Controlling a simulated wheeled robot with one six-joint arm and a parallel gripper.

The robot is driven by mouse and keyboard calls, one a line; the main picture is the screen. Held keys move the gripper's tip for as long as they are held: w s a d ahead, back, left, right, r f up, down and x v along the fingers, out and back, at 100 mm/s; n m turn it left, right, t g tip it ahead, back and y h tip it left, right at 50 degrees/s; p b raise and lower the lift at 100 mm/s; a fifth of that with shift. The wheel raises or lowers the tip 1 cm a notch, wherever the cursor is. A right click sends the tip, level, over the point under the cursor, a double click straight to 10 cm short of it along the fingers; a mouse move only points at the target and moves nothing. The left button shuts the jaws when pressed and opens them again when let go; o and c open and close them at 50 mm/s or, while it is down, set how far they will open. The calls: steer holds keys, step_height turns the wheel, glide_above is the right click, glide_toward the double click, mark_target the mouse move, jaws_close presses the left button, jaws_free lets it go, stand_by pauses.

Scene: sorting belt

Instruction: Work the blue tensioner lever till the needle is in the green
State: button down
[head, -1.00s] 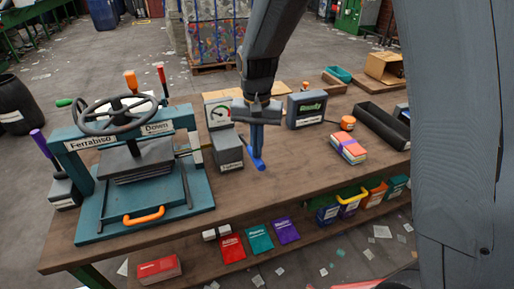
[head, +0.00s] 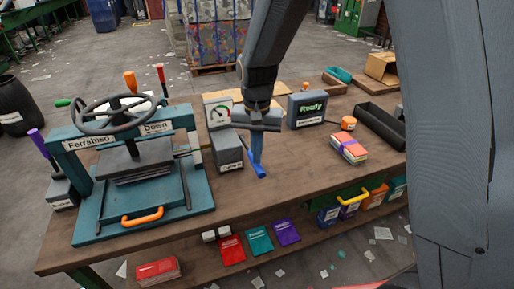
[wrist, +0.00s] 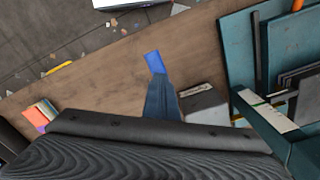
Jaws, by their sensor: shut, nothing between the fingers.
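The blue tensioner lever (head: 260,171) sticks out low beside a grey box (head: 229,150) in the head view. In the wrist view its bright blue end (wrist: 154,62) shows just beyond my fingers. My gripper (head: 257,157) is shut and empty, pointing down at the lever; its fingers (wrist: 160,92) hide the rest of it. I cannot tell whether they touch it. The gauge (head: 218,113), white with a dark needle and some green and red, stands behind the grey box. It is too small to tell which zone the needle is in.
A teal press (head: 143,215) with a dark handwheel stands to the left. A grey "Ready" display (head: 307,110) stands behind right, and a bundle of coloured cards (head: 349,149) lies to the right. The bench front (head: 285,195) near the lever is clear.

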steer(key=shift+w+f+b, duration=0.1)
steer(key=shift+f+b, duration=0.3)
steer(key=shift+f, duration=0.7)
steer(key=shift+r, duration=0.1)
step_height(320, 180, up, 13)
steer(key=p, duration=1)
steer(key=shift+r, duration=0.15)
stand_by(0.7)
